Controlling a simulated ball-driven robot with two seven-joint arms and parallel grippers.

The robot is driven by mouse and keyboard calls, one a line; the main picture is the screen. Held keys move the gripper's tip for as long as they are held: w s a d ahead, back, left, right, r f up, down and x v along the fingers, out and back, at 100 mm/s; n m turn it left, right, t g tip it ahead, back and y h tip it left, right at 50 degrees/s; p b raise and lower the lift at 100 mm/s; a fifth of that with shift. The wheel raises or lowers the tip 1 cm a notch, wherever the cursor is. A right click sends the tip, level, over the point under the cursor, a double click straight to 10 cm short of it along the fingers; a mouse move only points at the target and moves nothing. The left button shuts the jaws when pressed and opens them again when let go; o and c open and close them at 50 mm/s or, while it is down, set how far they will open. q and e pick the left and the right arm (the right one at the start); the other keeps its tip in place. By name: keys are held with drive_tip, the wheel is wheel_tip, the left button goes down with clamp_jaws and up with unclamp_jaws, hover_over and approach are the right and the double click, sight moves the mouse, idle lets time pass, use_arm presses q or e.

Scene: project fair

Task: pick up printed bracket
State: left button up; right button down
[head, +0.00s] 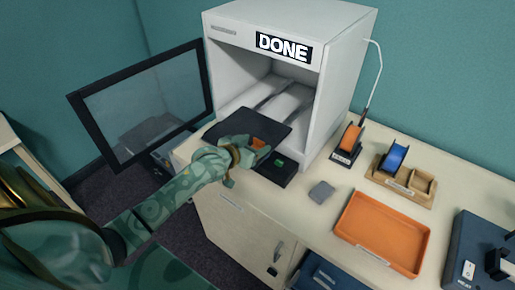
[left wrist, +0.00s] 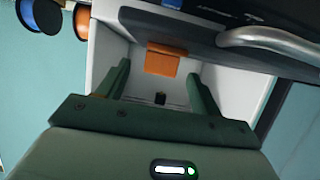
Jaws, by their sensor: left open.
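The printed bracket is a small orange piece (head: 258,143) on the dark build plate (head: 232,124), which sticks out of the white printer (head: 225,60) marked DONE. My left gripper (head: 250,154) is at the plate's front edge, close to the bracket, and partly hides it. In the left wrist view the bracket (left wrist: 164,60) shows as an orange block ahead, between the two open fingertips (left wrist: 158,70). I cannot tell whether the fingers touch it. My right gripper is not in view.
The printer's glazed door (head: 148,105) stands open at the left. A grey block (head: 321,192), an orange tray (head: 382,232), an orange spool (head: 350,138) and a blue spool (head: 393,158) are on the bench to the right. A dark blue device (head: 475,240) stands at the right edge.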

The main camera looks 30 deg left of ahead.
use_arm(q)
drive_tip(key=shift+x, duration=0.9)
drive_tip(key=shift+s, duration=0.1)
drive_tip(key=c, duration=1)
drive_tip(key=shift+r, duration=0.1)
drive_tip(key=shift+c, duration=0.2)
